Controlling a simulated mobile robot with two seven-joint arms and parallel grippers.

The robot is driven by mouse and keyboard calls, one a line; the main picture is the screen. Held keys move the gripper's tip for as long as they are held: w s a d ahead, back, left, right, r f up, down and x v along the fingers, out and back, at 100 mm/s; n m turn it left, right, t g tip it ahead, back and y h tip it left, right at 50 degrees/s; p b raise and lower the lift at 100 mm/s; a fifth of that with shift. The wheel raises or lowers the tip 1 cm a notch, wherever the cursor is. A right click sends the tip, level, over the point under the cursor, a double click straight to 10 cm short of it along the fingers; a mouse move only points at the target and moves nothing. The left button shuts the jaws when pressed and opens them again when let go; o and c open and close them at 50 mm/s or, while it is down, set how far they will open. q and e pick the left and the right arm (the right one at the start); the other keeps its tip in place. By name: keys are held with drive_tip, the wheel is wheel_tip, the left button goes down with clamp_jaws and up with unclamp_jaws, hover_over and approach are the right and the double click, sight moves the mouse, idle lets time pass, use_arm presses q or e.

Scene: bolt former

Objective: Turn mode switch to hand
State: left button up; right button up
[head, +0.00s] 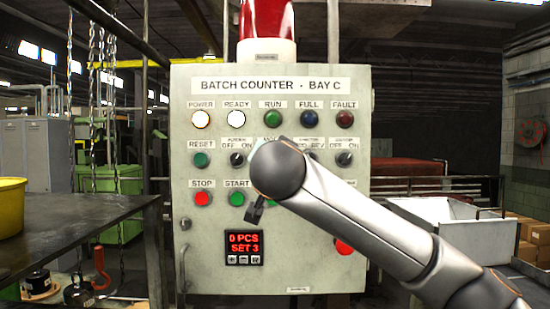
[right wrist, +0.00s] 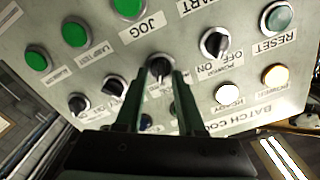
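The mode switch is a black rotary knob (right wrist: 160,68) with a pale collar. In the right wrist view it lies between the tips of my right gripper (right wrist: 159,80). The two dark green fingers are apart, one on each side of the knob; I cannot tell whether they touch it. The knob's exact pointer position is hard to read. My left gripper is not in view.
The control panel (head: 315,265) carries lamps, buttons and other switches. The power off/on switch (head: 237,158) is beside the mode switch, and shows in the right wrist view (right wrist: 214,42). A dark table (head: 70,225) is at the left, a white bin (head: 450,215) at the right.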

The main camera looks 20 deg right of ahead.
clamp_jaws()
drive_tip(key=shift+w+a+n+b, duration=0.15)
drive_tip(key=shift+n+b, duration=0.35)
drive_tip(key=shift+n, duration=2.5)
drive_tip(key=shift+s+a+n+b, duration=0.15)
drive_tip(key=shift+n+b, duration=0.35)
drive_tip(key=shift+n, duration=2.5)
drive_tip(key=shift+w, duration=0.1)
